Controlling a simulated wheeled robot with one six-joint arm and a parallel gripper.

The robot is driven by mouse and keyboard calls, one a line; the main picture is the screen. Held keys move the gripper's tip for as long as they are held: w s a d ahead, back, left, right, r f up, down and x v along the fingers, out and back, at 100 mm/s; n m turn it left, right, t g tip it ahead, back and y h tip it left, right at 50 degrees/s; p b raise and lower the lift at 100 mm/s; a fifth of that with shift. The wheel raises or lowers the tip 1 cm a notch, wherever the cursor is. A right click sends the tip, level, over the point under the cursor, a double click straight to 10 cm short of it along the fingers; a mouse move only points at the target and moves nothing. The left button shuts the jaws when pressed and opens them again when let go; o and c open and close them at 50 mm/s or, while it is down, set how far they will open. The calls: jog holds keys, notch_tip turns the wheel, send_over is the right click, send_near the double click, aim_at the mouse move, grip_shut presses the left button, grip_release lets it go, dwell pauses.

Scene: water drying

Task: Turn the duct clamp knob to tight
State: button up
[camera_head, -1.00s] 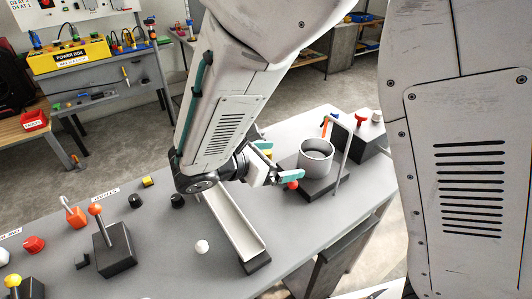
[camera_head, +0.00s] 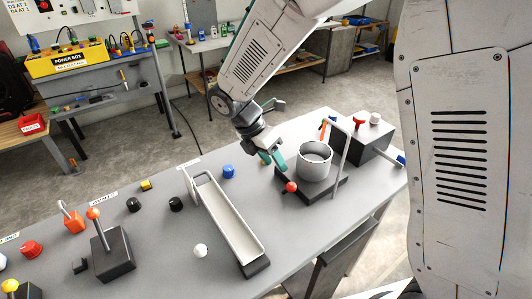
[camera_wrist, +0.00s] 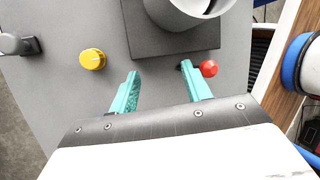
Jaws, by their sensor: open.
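A grey open cylinder (camera_head: 315,162), which looks like the duct, stands on a dark square base (camera_head: 322,186). A red round knob (camera_head: 291,187) sits at the base's near-left edge; I cannot tell for sure that it is the clamp knob. My gripper (camera_head: 274,160) is open and empty, pointing down just left of the cylinder. In the wrist view, the red knob (camera_wrist: 208,68) is just right of the right fingertip, outside the jaws, and the base (camera_wrist: 172,38) lies ahead of the fingers. A yellow knob (camera_wrist: 92,59) is left of the left finger.
A bent metal bar (camera_head: 342,140) rises beside the cylinder. A dark box (camera_head: 362,138) with red and white knobs stands behind. A long metal tray (camera_head: 228,218) and a blue knob (camera_head: 229,171) are to the left. Bare grey tabletop (camera_head: 295,225) lies in front.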

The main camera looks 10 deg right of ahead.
jog(key=w+y, duration=0.1)
jog(key=w, duration=0.2)
jog(key=w+r+y, duration=0.1)
jog(key=w+y, duration=0.1)
jog(key=w, duration=0.1)
jog(key=w+r+n+t+y, duration=0.1)
jog(key=w+y, duration=0.1)
jog(key=shift+w+d+r, duration=0.15)
jog(key=shift+w+r, duration=0.05)
jog(key=shift+w, duration=0.2)
notch_tip(320, 180, down, 8)
jog(key=shift+r, duration=0.2)
jog(key=c, duration=1)
